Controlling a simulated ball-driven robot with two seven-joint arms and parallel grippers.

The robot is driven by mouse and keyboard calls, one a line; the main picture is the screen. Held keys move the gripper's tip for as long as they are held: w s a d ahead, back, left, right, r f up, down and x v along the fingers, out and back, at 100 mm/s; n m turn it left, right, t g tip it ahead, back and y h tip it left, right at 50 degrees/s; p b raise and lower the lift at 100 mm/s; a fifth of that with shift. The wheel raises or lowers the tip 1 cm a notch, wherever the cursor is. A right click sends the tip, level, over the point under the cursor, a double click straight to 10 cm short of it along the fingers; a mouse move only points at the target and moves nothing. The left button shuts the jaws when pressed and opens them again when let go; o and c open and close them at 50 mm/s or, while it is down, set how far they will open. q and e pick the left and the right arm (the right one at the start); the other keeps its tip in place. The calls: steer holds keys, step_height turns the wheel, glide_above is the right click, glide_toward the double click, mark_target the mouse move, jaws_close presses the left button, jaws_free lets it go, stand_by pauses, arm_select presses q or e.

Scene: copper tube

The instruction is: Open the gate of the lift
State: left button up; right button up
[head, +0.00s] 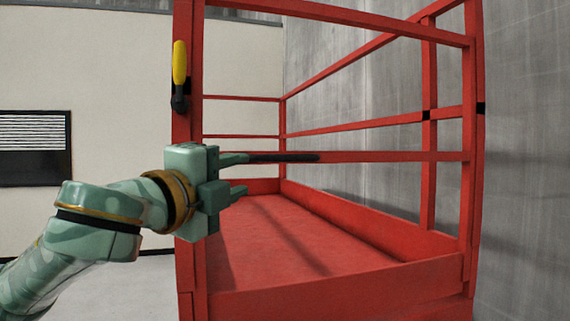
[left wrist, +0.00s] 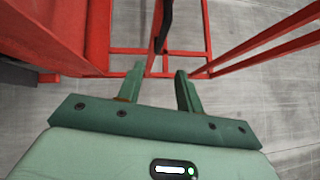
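The red gate of the lift shows in the head view as a front frame with a top rail and a middle rail (head: 390,157). A black handle (head: 290,158) runs along the left part of the middle rail. My left gripper (head: 246,173) is at the left end of this handle, its fingers apart and empty. In the left wrist view, the black handle (left wrist: 167,25) and a red rail lie ahead of the gap between the open fingertips (left wrist: 159,72). I cannot tell whether a finger touches the handle. My right gripper is in neither view.
A yellow and black lever (head: 179,75) is on the left red post, above my left gripper. The red platform floor (head: 285,235) behind the gate is empty. A grey wall stands at the right, a beige wall with a dark vent (head: 35,147) at the left.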

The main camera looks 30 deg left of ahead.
arm_select(q)
steer(key=p, duration=1.1)
glide_toward(284, 159)
steer(key=w, duration=0.6)
steer(key=w+r, duration=0.1)
steer(key=w, duration=0.2)
steer(key=shift+w+a+r+p, duration=0.15)
steer(key=shift+w+a+p, duration=0.2)
steer(key=shift+w+p, duration=0.05)
steer(key=shift+w, duration=0.6)
jaws_close()
